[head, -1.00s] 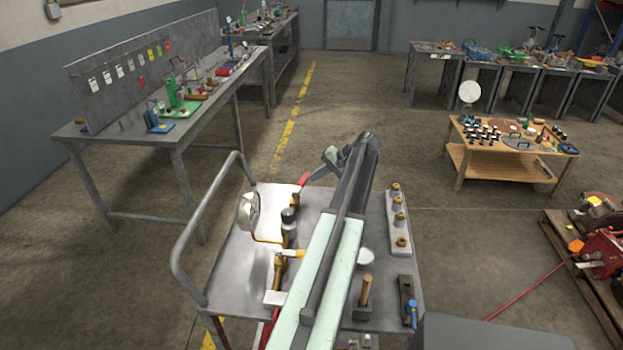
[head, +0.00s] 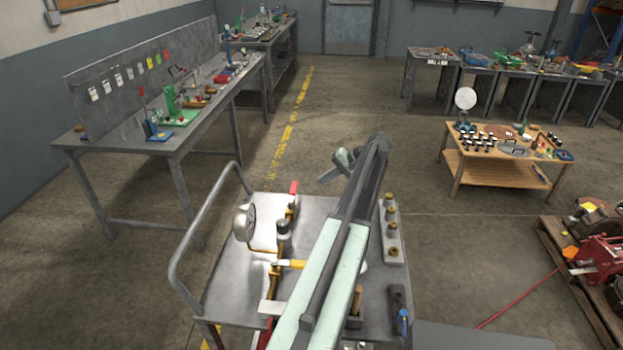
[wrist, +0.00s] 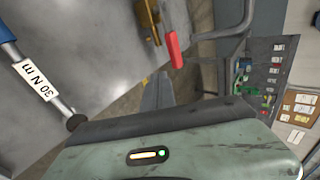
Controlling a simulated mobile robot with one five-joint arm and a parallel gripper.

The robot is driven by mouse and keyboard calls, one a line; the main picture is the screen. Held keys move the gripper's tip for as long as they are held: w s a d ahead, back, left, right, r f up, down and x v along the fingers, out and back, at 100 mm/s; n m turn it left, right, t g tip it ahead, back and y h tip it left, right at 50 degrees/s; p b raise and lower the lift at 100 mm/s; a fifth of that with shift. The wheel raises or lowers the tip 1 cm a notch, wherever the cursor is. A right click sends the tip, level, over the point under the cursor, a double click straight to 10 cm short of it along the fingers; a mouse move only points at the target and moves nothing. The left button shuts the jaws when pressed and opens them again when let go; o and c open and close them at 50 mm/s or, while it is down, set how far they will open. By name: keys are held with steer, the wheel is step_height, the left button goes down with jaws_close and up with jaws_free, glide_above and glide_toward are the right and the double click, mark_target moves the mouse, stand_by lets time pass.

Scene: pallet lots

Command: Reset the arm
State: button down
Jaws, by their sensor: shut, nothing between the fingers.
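My gripper (head: 329,176) is at the end of my raised, folded arm, above the far edge of the grey metal cart (head: 230,275). In the wrist view its fingers (wrist: 158,92) are shut with nothing between them. A brass valve assembly (head: 284,228) with a red handle (head: 294,187) stands on the cart, left of my gripper and apart from it. The red handle also shows in the wrist view (wrist: 174,50), beside the fingers. My arm hides part of the cart's middle.
A pressure gauge (head: 243,223) stands at the cart's left, by its tubular rail (head: 187,235). A block with several brass fittings (head: 391,230) is at the right. A grey workbench (head: 160,150) and a low wooden table (head: 480,160) stand beyond. Floor between them is clear.

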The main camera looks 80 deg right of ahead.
steer(key=p+v, duration=0.2)
steer(key=v, duration=0.3)
steer(key=shift+d, duration=0.15)
